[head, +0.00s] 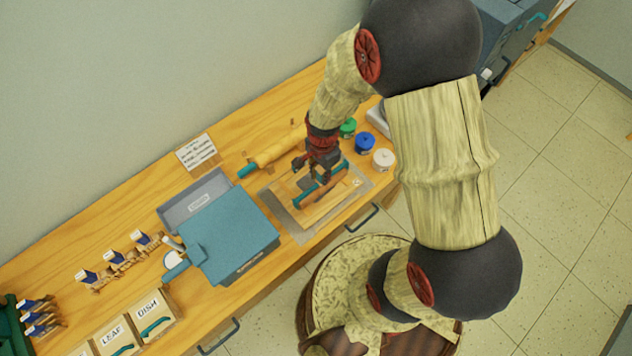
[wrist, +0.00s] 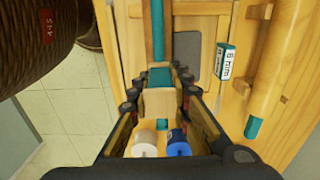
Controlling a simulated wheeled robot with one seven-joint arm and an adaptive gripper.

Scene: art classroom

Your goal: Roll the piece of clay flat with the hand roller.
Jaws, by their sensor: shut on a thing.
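My gripper (head: 316,178) is over the work board (head: 313,219) at the right part of the bench. It is shut on the hand roller, whose teal bar (head: 307,196) lies low across the board. In the wrist view, a pale wooden block (wrist: 160,103) sits between my fingers, with the roller's teal bar (wrist: 158,30) beyond it. A flat grey patch (wrist: 187,55) with rounded corners lies beside the bar and may be the clay. My fingers hide part of the roller, and I cannot tell whether it touches the clay.
A large rolling pin (head: 277,152) with teal handles lies behind the board. A strip marked 6 mm (wrist: 227,61) is beside the grey patch. Green, blue (head: 364,142) and white (head: 383,158) jars stand to the right. A teal box (head: 230,230) is to the left.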

